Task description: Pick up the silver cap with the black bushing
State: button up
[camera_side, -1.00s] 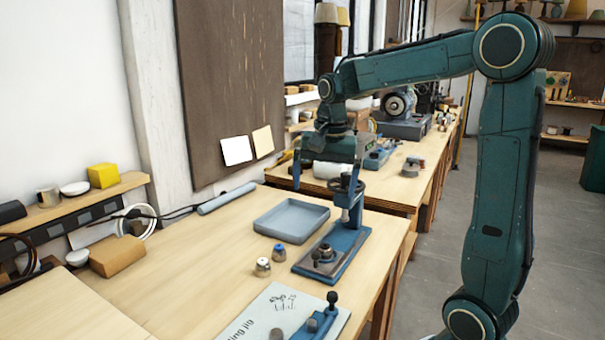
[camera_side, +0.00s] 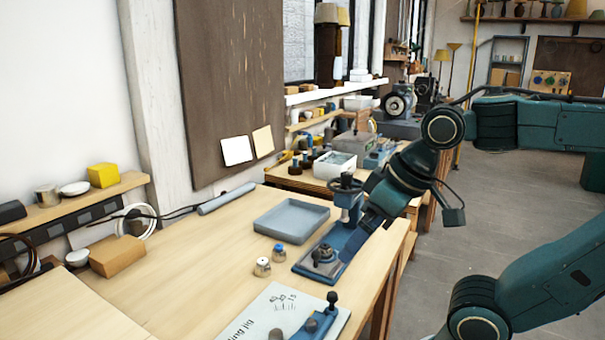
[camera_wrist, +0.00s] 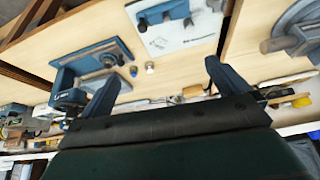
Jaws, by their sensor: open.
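Two small silver caps stand on the bench in the side view. One has a pale top (camera_side: 262,267) and the other a blue top (camera_side: 279,251). In the wrist view the blue-topped one (camera_wrist: 133,71) and the pale one (camera_wrist: 150,67) show small, beyond the fingers. I cannot make out a black bushing on either. My gripper (camera_wrist: 162,69) is open and empty, with its fingers wide apart. In the side view it is right of the caps, over the right end of the blue press fixture and partly overlapping it, clear of the caps.
The blue press fixture (camera_side: 305,266) stands right of the caps. A grey tray (camera_side: 270,222) lies behind them. A white printed sheet (camera_side: 258,310) and a blue jig (camera_side: 318,325) are in front. Bare wood lies to the caps' left.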

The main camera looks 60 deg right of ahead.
jog(key=shift+s+a+f+n, duration=0.2)
jog(key=shift+s+f+n, duration=0.05)
jog(key=shift+s+n, duration=0.15)
jog(key=c, duration=0.8)
jog(key=shift+w, duration=0.1)
